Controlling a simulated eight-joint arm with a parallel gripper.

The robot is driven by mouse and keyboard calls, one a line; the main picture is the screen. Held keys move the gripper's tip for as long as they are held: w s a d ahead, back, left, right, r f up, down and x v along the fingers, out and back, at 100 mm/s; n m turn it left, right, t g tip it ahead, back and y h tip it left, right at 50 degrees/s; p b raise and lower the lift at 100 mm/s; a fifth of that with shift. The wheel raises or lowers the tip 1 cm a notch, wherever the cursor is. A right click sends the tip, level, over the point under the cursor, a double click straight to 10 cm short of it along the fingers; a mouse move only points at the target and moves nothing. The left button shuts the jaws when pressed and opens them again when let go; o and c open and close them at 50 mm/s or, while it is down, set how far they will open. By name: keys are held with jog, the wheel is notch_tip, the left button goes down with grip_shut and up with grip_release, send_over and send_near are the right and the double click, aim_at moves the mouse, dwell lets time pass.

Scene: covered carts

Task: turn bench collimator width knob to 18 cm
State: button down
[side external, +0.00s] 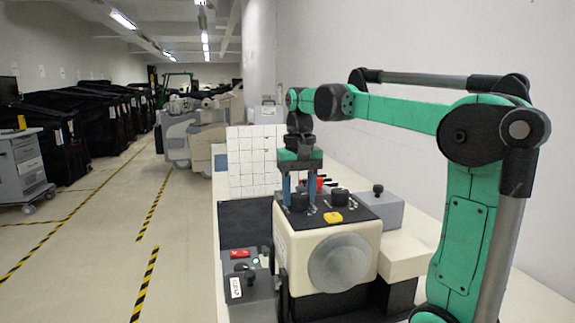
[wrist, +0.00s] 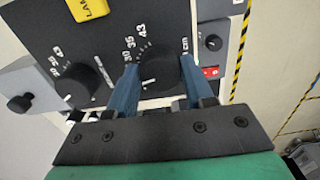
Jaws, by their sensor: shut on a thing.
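The collimator (side external: 335,240) is a cream box with a black top panel and a round grey front. My gripper (side external: 299,203) points straight down and is shut on a black knob (wrist: 158,73) on this panel. In the wrist view my gripper (wrist: 158,78) has one blue finger on each side of that knob. Printed scale numbers including 30, 35 and 43 curve beside it, and "cm" shows near the right finger. A white mark shows on the knob, but I cannot read its setting. A second black knob (wrist: 75,86) with its own scale is free; it also shows in the side view (side external: 340,196).
A yellow lamp button (side external: 333,217) sits near the panel's front edge. A grey box with a black knob (side external: 377,207) stands to the right. A grey control box with a red switch (side external: 240,254) is at the left. A white gridded board (side external: 254,160) stands behind.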

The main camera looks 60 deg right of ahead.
aim_at(299, 195)
jog(key=n, duration=0.3)
jog(key=shift+c, duration=1.7)
grip_release()
jog(key=shift+r, duration=2.8)
